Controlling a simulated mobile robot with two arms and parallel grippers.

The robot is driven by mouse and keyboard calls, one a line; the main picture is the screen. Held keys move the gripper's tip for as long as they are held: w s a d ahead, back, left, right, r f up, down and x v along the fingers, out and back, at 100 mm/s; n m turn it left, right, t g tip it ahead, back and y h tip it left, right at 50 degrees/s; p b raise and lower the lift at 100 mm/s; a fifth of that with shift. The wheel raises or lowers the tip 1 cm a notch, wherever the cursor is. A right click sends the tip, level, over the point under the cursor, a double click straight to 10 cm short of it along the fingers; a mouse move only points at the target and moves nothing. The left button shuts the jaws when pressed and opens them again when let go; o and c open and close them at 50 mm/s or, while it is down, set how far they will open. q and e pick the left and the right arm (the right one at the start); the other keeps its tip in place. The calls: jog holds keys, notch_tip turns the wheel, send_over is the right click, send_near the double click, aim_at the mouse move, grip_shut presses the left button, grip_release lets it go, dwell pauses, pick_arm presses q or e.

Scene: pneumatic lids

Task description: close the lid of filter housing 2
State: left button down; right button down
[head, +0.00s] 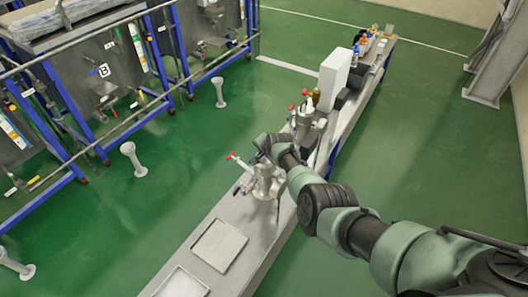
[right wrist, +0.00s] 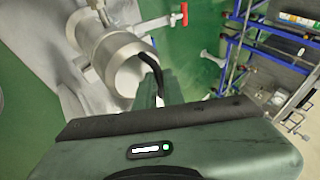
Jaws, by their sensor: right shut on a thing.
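A metal filter housing (head: 266,184) with a red-handled valve (head: 232,156) stands on the bench. A second metal housing (head: 304,122) stands farther back. I cannot read a number on either. My right gripper (head: 264,143) is at the top of the nearer housing, shut on what looks like its lid; the gripped part is mostly hidden by the gripper and arm. In the right wrist view, the pale cylindrical housing (right wrist: 112,55) lies just ahead of the gripper, its round end facing me and a dark finger beside it. I cannot tell the lid's angle. My left gripper is not in view.
The long narrow bench (head: 250,250) carries a flat tray (head: 219,244) in front, and a white box (head: 333,78) and several bottles behind. Blue-framed panels (head: 110,70) stand at the left. Green floor with several pale posts (head: 132,160) lies between.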

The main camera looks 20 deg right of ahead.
jog(key=c, duration=1.8)
grip_release()
jog(key=shift+w+a+r, duration=0.5)
jog(key=shift+r, duration=0.1)
jog(key=shift+o, duration=1.4)
jog(key=shift+w+a+f, duration=0.1)
jog(key=shift+a, duration=0.1)
jog(key=shift+w+a+f, duration=0.1)
jog(key=shift+f, duration=0.1)
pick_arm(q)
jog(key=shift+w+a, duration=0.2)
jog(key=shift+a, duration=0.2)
pick_arm(e)
jog(key=shift+f, duration=0.1)
